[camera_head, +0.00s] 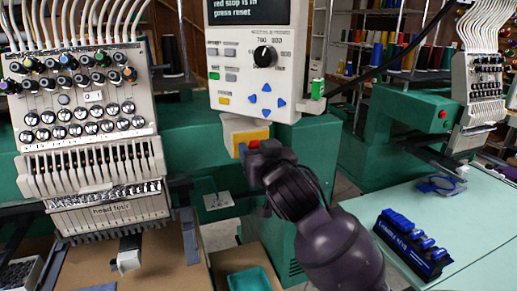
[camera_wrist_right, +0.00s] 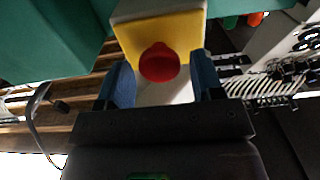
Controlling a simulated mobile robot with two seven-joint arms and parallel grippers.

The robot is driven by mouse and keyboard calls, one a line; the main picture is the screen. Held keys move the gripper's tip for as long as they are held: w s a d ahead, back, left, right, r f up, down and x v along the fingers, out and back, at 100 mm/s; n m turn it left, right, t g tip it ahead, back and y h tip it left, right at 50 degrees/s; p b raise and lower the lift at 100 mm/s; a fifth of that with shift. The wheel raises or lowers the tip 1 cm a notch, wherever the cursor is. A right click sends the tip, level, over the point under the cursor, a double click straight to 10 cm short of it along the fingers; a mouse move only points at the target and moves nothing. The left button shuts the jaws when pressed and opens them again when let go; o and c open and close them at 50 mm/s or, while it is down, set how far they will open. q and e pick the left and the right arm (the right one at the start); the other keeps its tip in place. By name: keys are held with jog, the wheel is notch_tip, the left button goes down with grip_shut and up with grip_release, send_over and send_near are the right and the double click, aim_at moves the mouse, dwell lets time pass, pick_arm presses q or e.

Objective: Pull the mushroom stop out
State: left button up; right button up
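The red mushroom stop (camera_wrist_right: 159,63) sits on a yellow-faced box (camera_wrist_right: 178,32) in the right wrist view. In the head view the yellow box (camera_head: 250,137) hangs under the control panel, and a bit of the red stop (camera_head: 254,144) shows by the gripper. My right gripper (camera_head: 256,149) is in front of the box. In the wrist view its two blue fingers (camera_wrist_right: 159,82) are apart, one on each side of the stop, with gaps between them and the red cap. My left gripper is not in view.
The control panel (camera_head: 262,58) with a dial and blue arrow buttons is above the box. An embroidery head (camera_head: 88,120) stands at the left. A pale green table (camera_head: 440,215) with a blue rack (camera_head: 412,243) is at the right.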

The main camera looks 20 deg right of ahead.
dwell(0.3)
jog(key=s, duration=0.5)
jog(key=s+b, duration=0.1)
jog(key=s, duration=0.4)
jog(key=shift+s+d, duration=0.2)
jog(key=shift+s, duration=0.15)
